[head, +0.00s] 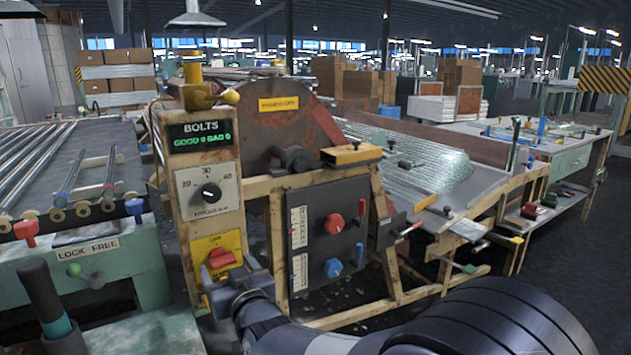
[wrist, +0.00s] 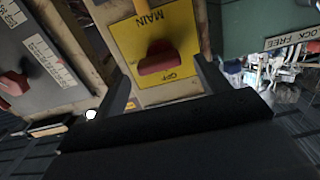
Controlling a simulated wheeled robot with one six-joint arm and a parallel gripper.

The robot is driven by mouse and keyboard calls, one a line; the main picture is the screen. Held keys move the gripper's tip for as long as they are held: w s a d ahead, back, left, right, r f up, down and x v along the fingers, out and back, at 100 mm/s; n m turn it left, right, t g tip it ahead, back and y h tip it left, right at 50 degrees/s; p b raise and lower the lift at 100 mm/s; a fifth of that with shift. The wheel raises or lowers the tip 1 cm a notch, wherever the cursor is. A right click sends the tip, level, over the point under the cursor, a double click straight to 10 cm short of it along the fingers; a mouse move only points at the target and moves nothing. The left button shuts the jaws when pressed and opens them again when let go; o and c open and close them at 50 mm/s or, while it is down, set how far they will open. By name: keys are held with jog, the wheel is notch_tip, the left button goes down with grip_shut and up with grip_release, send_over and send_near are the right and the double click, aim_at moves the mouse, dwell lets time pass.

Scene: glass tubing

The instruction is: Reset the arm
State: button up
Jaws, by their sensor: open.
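My arm (head: 490,325) reaches in from the lower right of the head view. My gripper (head: 222,290) is at the foot of the machine's narrow front column, just below a yellow panel (head: 207,245) with a red switch knob (head: 222,258). In the wrist view my gripper (wrist: 163,88) is open and empty, one dark finger on each side of the yellow panel. The panel reads MAIN and OFF, and its red knob (wrist: 158,62) lies between the fingers. I cannot tell whether a finger touches the panel or the knob.
The BOLTS column (head: 203,150) carries a dial (head: 207,193). To its right is a dark panel (head: 333,235) with red and blue knobs. A roller table (head: 65,170) marked LOCK FREE stands left. Glass tubing (head: 425,165) lies on the machine's bed. Dark floor is open at far right.

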jog(key=shift+x, duration=0.9)
jog(key=shift+w+a+r+p, duration=0.15)
jog(key=shift+w+p, duration=0.1)
jog(key=shift+p, duration=0.2)
jog(key=n+p, duration=0.4)
jog(key=shift+s+r, duration=0.1)
jog(key=shift+s, duration=0.05)
jog(key=n+p, duration=0.4)
jog(key=p, duration=0.2)
jog(key=shift+s+a+n, duration=0.1)
jog(key=shift+n, duration=0.2)
jog(key=s+d+m, duration=0.1)
jog(key=s+d, duration=0.6)
jog(key=s, duration=0.2)
jog(key=shift+s+d+h, duration=0.15)
jog(key=shift+s+h, duration=0.15)
jog(key=shift+h, duration=0.1)
